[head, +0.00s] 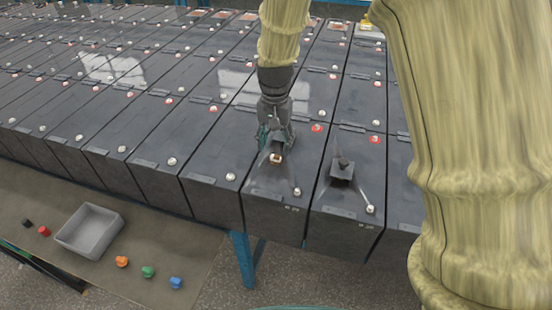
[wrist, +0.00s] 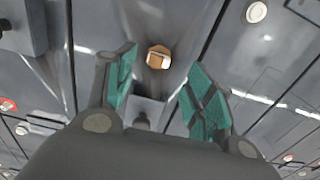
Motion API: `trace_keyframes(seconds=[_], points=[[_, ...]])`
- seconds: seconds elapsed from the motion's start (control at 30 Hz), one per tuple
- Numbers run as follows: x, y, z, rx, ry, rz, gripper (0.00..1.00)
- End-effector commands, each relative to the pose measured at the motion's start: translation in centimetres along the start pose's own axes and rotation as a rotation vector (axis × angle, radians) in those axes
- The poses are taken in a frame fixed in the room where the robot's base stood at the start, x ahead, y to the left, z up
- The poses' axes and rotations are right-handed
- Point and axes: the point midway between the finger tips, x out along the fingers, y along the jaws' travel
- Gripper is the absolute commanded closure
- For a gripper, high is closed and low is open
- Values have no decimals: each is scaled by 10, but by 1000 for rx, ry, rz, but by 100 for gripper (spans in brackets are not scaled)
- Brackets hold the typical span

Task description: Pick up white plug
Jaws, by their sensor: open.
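The white plug (head: 276,158) is a small whitish piece with a brownish side. It sits on top of a dark grey battery near its front end, and shows between the fingers in the wrist view (wrist: 158,57). My gripper (head: 276,140) is just above and behind it in the head view. In the wrist view my gripper (wrist: 160,85) has its two teal-padded fingers apart, one on each side of the plug. Nothing is held. I cannot tell the exact height of the fingertips above the plug.
Rows of dark batteries fill the scene. A raised dark block (head: 342,169) stands on the neighbouring battery to the right. A grey tray (head: 70,244) lies on a lower board, with orange (head: 122,261), green (head: 148,271), blue (head: 176,282), red (head: 44,231) and black (head: 27,223) plugs nearby.

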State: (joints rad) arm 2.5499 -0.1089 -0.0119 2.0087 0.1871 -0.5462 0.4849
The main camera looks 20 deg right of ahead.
Motion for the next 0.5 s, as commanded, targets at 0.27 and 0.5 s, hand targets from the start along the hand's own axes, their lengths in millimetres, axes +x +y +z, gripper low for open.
trace_keyframes(seconds=[0.27,0.5], points=[[21,2,1,1,-1,0,46],[45,-1,-2,-1,-3,2,46]])
